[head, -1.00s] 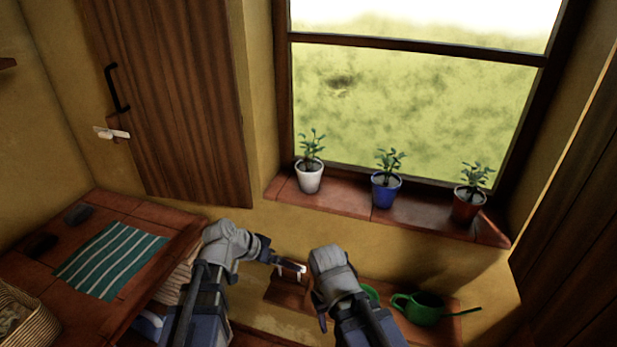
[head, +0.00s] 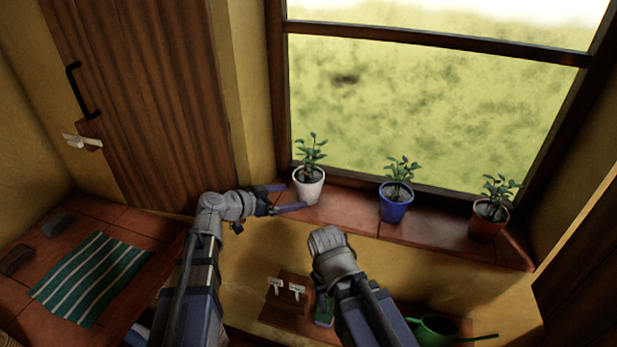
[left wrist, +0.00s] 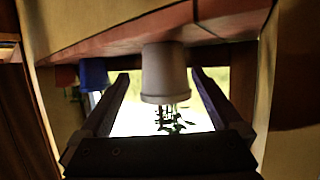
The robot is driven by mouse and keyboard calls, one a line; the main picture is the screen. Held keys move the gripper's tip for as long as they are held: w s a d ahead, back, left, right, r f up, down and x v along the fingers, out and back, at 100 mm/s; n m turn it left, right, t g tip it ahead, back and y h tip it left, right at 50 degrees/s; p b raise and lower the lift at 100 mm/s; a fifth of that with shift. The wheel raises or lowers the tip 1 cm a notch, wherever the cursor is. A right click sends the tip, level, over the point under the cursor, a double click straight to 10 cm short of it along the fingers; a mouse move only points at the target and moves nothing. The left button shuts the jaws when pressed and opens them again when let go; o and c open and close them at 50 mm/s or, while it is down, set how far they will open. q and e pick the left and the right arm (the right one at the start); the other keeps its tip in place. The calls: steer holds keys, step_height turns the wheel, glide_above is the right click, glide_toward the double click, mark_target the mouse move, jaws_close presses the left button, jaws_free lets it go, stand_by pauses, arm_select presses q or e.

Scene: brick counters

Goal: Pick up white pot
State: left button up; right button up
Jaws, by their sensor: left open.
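The white pot (head: 308,189), with a green leafy plant, stands upright at the left end of the brick window sill (head: 345,212). My left gripper (head: 294,197) is open at the pot's left side, its fingers pointing toward it. In the upside-down left wrist view, the white pot (left wrist: 164,70) appears between the two spread fingertips, with space on both sides. I cannot tell how far the pot reaches between the fingers. My right gripper is low below the sill, mostly hidden behind its own wrist, so its jaws cannot be judged.
A blue pot (head: 396,203) and a terracotta pot (head: 488,221) stand farther right on the sill. A green watering can (head: 437,330) is below. A wooden cabinet door (head: 150,110) is at left, above a counter with a striped cloth (head: 92,280).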

mark_target(309, 190)
arm_select(q)
steer(key=shift+w+r, duration=0.15)
steer(key=shift+w, duration=0.35)
steer(key=shift+b+x, duration=0.4)
steer(key=shift+x, duration=0.55)
steer(key=shift+b+x, duration=0.8)
steer(key=shift+x, duration=2)
steer(key=shift+r, duration=0.25)
steer(key=shift+c, duration=0.6)
steer(key=shift+d, duration=0.1)
jaws_close()
arm_select(e)
steer(key=shift+w+f, duration=0.2)
steer(key=shift+f, duration=0.35)
steer(key=shift+w+f, duration=0.2)
steer(key=shift+f, duration=0.35)
